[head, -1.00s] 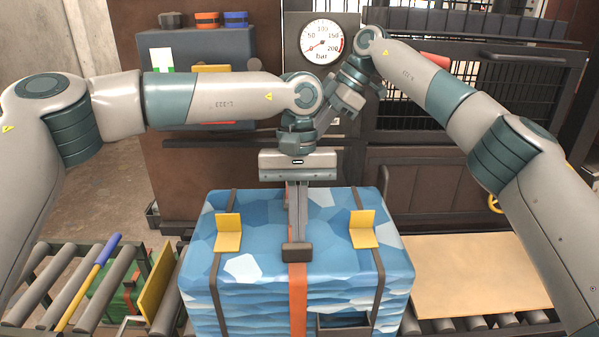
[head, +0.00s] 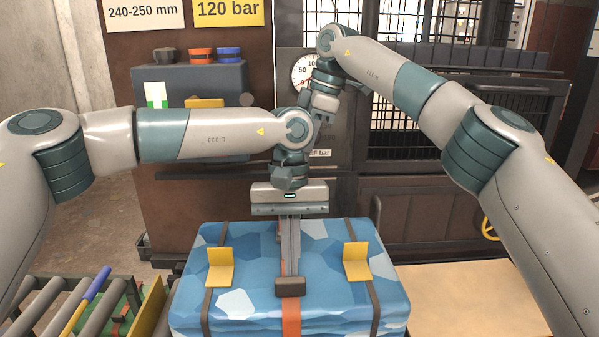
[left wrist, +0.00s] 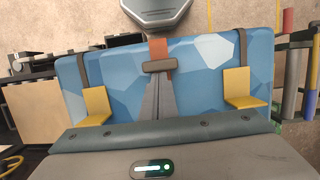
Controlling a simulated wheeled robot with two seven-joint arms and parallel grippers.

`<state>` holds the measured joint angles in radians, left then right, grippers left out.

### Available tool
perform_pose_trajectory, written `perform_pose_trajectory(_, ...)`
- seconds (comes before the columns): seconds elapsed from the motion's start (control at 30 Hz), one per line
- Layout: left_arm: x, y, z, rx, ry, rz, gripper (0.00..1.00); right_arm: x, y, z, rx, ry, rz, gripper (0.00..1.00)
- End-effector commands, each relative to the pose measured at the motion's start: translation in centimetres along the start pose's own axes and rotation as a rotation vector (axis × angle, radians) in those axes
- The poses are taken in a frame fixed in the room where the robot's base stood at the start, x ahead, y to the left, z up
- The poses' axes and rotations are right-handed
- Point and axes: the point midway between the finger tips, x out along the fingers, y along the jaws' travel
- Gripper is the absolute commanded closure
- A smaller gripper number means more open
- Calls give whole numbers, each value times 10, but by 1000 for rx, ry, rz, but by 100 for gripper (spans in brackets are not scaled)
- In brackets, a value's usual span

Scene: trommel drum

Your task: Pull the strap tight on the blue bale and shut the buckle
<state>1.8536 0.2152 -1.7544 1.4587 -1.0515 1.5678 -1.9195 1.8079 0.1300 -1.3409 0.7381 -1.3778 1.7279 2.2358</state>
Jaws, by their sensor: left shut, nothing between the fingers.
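The blue bale (head: 335,237) sits at the lower middle of the head view and fills the middle of the left wrist view (left wrist: 202,75). An orange strap (head: 291,318) runs down its middle, between two dark straps with yellow corner pieces. My left gripper (head: 290,284) points down over the middle of the bale, fingers together. A dark block-like piece, perhaps the buckle, shows at the fingertips on the orange strap; it also appears in the left wrist view (left wrist: 159,65). I cannot tell whether they touch.
Yellow corner pieces (head: 219,267) (head: 356,262) stand up on the bale's top. A roller conveyor (head: 40,298) lies at the left, with a blue and yellow bar on it. A tan board (head: 470,290) lies at the right. A brown machine with a gauge (head: 301,72) stands behind.

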Motion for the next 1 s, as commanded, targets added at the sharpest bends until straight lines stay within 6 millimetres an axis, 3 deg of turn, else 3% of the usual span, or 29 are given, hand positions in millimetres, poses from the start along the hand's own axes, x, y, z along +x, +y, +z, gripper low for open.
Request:
perform_pose_trajectory(0.27,3,0,3,5,-10,-5,100,34,0,0,-1,0,-3,100)
perform_pose_trajectory(0.7,3,0,3,5,-10,-4,100,108,0,5,0,0,-2,100)
perform_pose_trajectory(1.0,3,0,3,4,-9,-4,100,131,1,11,0,1,-1,100)
